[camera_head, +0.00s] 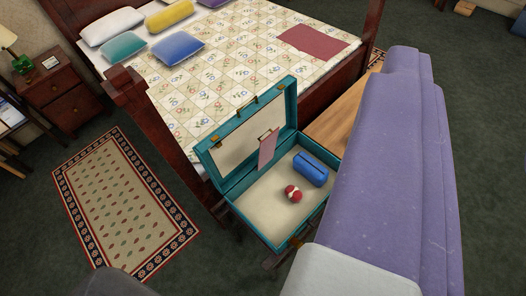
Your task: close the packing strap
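An open teal suitcase (228,189) with cream lining stands at the foot of the bed, its lid raised and leaning back toward the bed. A mauve strap-like flap (267,148) hangs at the lid's lower part, with a small brass-coloured frame (268,134) at its top. It looks like the packing strap; its lower end hangs loose above the case floor, and no second strap half can be made out. A blue pouch (311,170) and a red and white ball (293,193) lie inside the case. My gripper's fingers do not show.
The bed (230,60) with a patterned quilt and several pillows fills the top. A wooden bench surface (338,122) lies right of the suitcase. A patterned rug (120,200) and dark green carpet (45,240) lie clear at left. A nightstand (65,95) stands beside the bed.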

